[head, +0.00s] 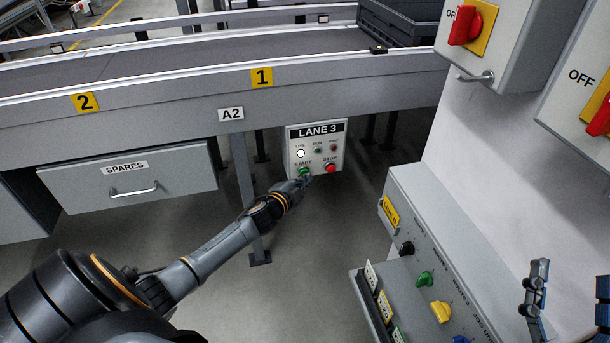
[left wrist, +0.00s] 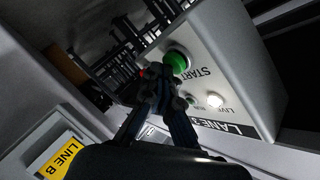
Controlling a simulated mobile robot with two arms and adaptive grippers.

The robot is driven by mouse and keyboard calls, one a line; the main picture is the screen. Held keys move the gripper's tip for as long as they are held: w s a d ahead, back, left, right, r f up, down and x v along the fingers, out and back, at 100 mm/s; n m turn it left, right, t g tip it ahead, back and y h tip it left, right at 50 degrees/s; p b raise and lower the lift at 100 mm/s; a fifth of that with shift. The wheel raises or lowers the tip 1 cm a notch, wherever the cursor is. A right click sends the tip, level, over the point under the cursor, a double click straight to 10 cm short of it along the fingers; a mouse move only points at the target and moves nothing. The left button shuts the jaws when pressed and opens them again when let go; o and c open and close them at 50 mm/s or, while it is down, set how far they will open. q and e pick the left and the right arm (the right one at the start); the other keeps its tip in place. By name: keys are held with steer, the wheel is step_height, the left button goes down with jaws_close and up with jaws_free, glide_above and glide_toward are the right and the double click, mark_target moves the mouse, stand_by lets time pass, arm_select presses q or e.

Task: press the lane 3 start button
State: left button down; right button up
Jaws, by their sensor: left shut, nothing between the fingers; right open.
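The LANE 3 box (head: 317,150) hangs under the conveyor edge, with a lit white LIVE lamp (head: 300,153), small indicators, a green START button (head: 304,171) and a red STOP button (head: 331,168). My left gripper (head: 306,181) is shut and empty, its tip at the lower edge of the START button in the head view. In the left wrist view the green START button (left wrist: 177,62) shows just beyond the shut fingertips (left wrist: 160,80). I cannot tell whether they touch it. My right gripper (head: 570,290) is open at the lower right, away from the box.
A grey LINE B panel (head: 400,200) with black, green and yellow knobs stands at the right; it also shows in the left wrist view (left wrist: 45,140). Red-handled OFF switches (head: 466,26) are on the wall above. A SPARES drawer (head: 130,185) is at left.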

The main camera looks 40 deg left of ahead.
arm_select(q)
steer(key=shift+w+a, duration=0.35)
steer(key=shift+a, duration=0.05)
arm_select(e)
steer(key=shift+s+r, duration=0.15)
steer(key=shift+r, duration=0.05)
stand_by(0.5)
arm_select(q)
steer(key=shift+s+d+p, duration=0.4)
steer(key=shift+s+d, duration=0.45)
steer(key=shift+d, duration=0.1)
arm_select(e)
steer(key=shift+w+f+g+h, duration=0.15)
steer(key=shift+w+f+g, duration=0.15)
steer(key=shift+f, duration=0.3)
steer(key=shift+w+f+g+h, duration=0.1)
steer(key=shift+w+f+g, duration=0.1)
steer(key=shift+f+g, duration=0.25)
steer(key=shift+w+f+g+h, duration=0.15)
steer(key=shift+w+f+g, duration=0.1)
steer(key=shift+f, duration=0.45)
arm_select(q)
steer(key=shift+s+d, duration=0.1)
